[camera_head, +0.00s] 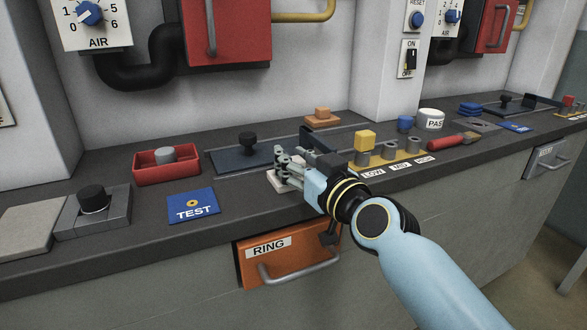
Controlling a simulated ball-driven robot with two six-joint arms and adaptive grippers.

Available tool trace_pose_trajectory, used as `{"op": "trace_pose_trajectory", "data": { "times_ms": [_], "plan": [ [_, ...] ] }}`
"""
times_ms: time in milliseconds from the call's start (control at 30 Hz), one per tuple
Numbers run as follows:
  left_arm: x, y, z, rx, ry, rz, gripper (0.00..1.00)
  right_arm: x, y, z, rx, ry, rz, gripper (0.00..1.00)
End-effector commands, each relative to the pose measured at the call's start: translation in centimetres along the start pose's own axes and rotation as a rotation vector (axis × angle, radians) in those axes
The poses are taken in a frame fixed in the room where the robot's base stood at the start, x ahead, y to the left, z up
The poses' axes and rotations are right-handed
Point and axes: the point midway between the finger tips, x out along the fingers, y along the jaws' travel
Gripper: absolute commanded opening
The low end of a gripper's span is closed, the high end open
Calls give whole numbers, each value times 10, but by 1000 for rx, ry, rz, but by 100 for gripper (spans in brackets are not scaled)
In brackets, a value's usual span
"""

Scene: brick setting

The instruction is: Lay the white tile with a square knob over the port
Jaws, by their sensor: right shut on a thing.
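My right gripper (283,166) reaches in from the lower right and is shut at the white tile (282,186) on the dark counter. The fingers cover most of the tile, so only its pale edge shows, and its square knob is hidden. I cannot tell whether the tile is flat on the counter or slightly raised. A blue plate marked TEST (193,210) lies to the left, with a small gold ring at its middle. No other opening is clearly seen, so I cannot tell for sure which thing is the port. My left gripper is not in view.
Behind stand a red tray with a grey knob (167,180) and a dark plate with a black knob (232,158). Right of my gripper is a yellow rack (408,157) with grey cylinders. An orange RING drawer (275,252) is below. Counter between TEST plate and gripper is clear.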

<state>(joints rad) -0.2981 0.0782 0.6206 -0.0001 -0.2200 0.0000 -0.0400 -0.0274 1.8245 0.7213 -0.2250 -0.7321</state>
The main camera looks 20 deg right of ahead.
Motion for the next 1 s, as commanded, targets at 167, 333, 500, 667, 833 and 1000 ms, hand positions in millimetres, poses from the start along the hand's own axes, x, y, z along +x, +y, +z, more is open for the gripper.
{"op": "trace_pose_trajectory", "data": {
  "times_ms": [167,333,500,667,833,1000],
  "plan": [
    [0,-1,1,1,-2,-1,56,0,0,-2,0,3,1,0],
    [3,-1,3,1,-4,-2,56,0,0,2,0,3,0,0],
    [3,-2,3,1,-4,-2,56,0,0,2,0,3,0,45],
    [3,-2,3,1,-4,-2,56,0,0,2,0,3,0,53],
    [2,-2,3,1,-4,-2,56,0,0,1,0,3,0,53],
    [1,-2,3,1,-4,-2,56,-13,0,0,0,1,1,53]
  ]
}}
